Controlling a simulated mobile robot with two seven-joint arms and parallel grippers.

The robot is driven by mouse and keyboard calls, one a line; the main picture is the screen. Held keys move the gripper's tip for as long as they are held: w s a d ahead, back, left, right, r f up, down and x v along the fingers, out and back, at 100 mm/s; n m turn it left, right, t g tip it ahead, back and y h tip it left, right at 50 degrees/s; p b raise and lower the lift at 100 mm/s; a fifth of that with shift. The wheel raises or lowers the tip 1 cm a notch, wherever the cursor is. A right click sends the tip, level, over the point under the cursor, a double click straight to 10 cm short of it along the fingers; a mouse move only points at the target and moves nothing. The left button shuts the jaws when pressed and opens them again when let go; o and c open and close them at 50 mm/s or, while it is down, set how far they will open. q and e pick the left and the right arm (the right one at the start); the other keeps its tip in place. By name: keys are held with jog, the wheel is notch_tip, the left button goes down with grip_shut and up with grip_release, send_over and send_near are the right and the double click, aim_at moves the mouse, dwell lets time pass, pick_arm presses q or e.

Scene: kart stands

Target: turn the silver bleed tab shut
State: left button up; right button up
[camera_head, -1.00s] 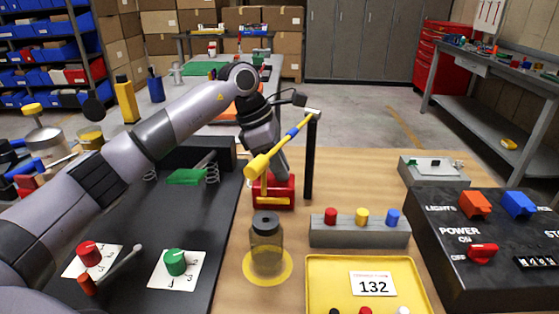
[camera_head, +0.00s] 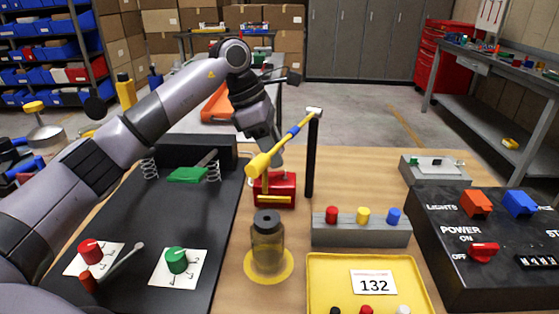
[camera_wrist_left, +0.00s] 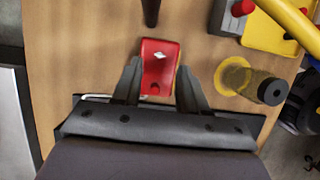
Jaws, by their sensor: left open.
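A small silver tab (camera_wrist_left: 157,57), diamond-like from above, sits on top of a red block (camera_wrist_left: 159,82) in the left wrist view. The red block (camera_head: 284,186) also shows in the head view, behind the jar, partly hidden by the mallet. My left gripper (camera_wrist_left: 158,76) is open, with its fingers apart on either side of the red block. In the head view my left gripper (camera_head: 272,150) is above the block, its fingertips partly hidden behind the yellow mallet. I cannot tell whether a finger touches the tab. My right gripper is in neither view.
A dark jar (camera_head: 267,246) stands in front on a yellow disc. A grey button block (camera_head: 360,233) and yellow tray (camera_head: 322,270) are to the right.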

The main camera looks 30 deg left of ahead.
pick_arm(q)
jog(key=shift+v, duration=1.7)
jog(key=shift+r, duration=0.1)
